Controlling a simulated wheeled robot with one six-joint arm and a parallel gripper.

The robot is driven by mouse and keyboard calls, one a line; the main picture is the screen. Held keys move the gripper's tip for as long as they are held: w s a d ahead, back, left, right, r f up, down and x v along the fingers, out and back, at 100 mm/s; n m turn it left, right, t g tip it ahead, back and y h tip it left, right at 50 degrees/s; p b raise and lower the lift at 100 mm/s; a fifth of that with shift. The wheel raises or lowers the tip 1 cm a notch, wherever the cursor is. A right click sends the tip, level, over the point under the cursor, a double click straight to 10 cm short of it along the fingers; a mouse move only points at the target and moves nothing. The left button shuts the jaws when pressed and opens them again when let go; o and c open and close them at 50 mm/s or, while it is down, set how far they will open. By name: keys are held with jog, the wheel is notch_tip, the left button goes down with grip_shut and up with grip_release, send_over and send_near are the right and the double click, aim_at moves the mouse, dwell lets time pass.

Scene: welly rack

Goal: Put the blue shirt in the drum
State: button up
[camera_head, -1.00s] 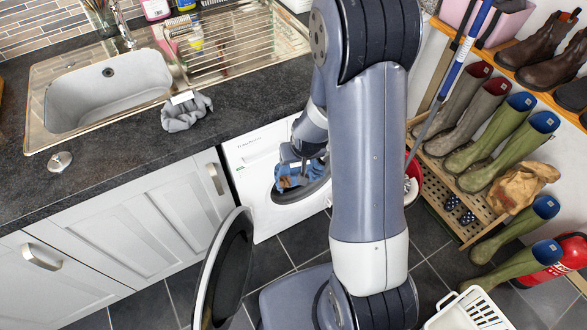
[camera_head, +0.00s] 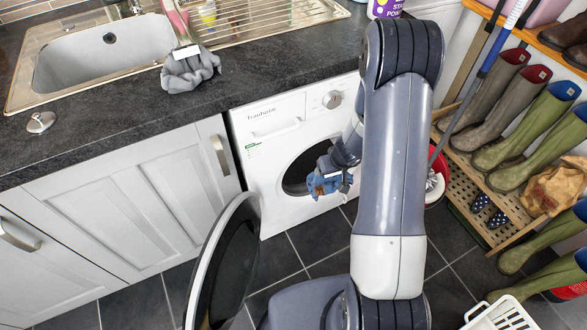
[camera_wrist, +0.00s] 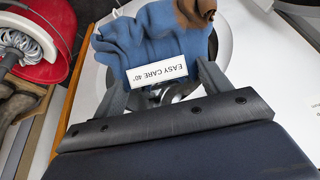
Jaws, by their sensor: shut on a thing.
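The blue shirt (camera_head: 322,184) is a crumpled blue cloth with a brown patch, held in front of the washing machine's round opening. In the wrist view the shirt (camera_wrist: 150,45) hangs between my fingers and shows a white "EASY CARE 40°" label (camera_wrist: 157,71). My gripper (camera_head: 330,172) is shut on the shirt; its two fingers also show in the wrist view (camera_wrist: 163,88). The drum opening (camera_head: 300,170) is dark and open, partly hidden by the shirt and my arm. The round door (camera_head: 232,260) stands swung wide to the left.
A grey cloth (camera_head: 190,72) with a label lies on the worktop by the sink (camera_head: 105,55). A wooden rack (camera_head: 487,190) with several boots stands at the right. A red bucket (camera_head: 436,185) is right of the machine. A white basket (camera_head: 500,315) is at lower right.

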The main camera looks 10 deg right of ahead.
jog(key=w+d+f+n+b, duration=0.1)
jog(key=d+f+b, duration=0.2)
jog(key=f+b, duration=0.5)
jog(key=w+d+f+n+b, duration=0.15)
jog(key=f+b, duration=0.25)
jog(key=f, duration=0.8)
jog(key=w+a+f+t+y+b, duration=0.1)
jog(key=w+a+t+b, duration=0.15)
jog(key=w+b, duration=0.7)
jog(key=w+a+f+t+y+b, duration=0.1)
jog(key=w+a+b, duration=0.2)
jog(key=w+b, duration=0.65)
jog(key=w+a+f+g+h+p, duration=0.1)
jog(key=w+a+f+g, duration=0.1)
jog(key=w+f, duration=0.6)
jog(key=shift+a+f+m+g, duration=0.3)
jog(key=shift+f+g, duration=0.55)
jog(key=shift+f, duration=0.8)
